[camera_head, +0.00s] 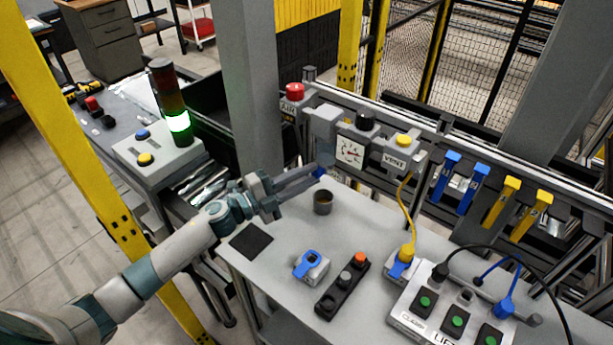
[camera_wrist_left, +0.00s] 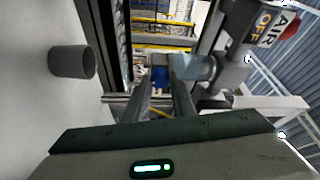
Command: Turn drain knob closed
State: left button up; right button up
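The drain knob (camera_head: 319,172) is a small blue piece under a translucent bowl (camera_head: 325,152) on the air unit. In the left wrist view the blue knob (camera_wrist_left: 160,77) shows between the fingertips, beside the bowl's lower end (camera_wrist_left: 190,67). My left gripper (camera_head: 312,178) reaches in from the left with its fingertips at the knob. In the left wrist view, its two fingers (camera_wrist_left: 160,92) are apart, one on either side of the knob. I cannot tell whether they touch it. The knob's turn position is too small to read. My right gripper is not in view.
A dark cup (camera_head: 322,202) stands on the grey table (camera_head: 270,275) just below the gripper. A red AIR knob (camera_head: 294,91), a gauge (camera_head: 350,151) and a yellow-topped VENT valve (camera_head: 403,140) line the rail. A grey post (camera_head: 250,90) rises behind my left arm.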

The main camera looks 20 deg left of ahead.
pick_arm(q)
jog(key=o, duration=0.4)
jog(key=shift+s+a+f, duration=0.15)
jog(key=shift+s+a, duration=0.1)
jog(key=shift+s, duration=0.05)
jog(key=b+v, duration=0.7)
jog(key=v, duration=0.9)
jog(key=shift+s+a+b, duration=0.15)
jog(key=shift+s+b, duration=0.15)
jog(key=shift+s, duration=0.1)
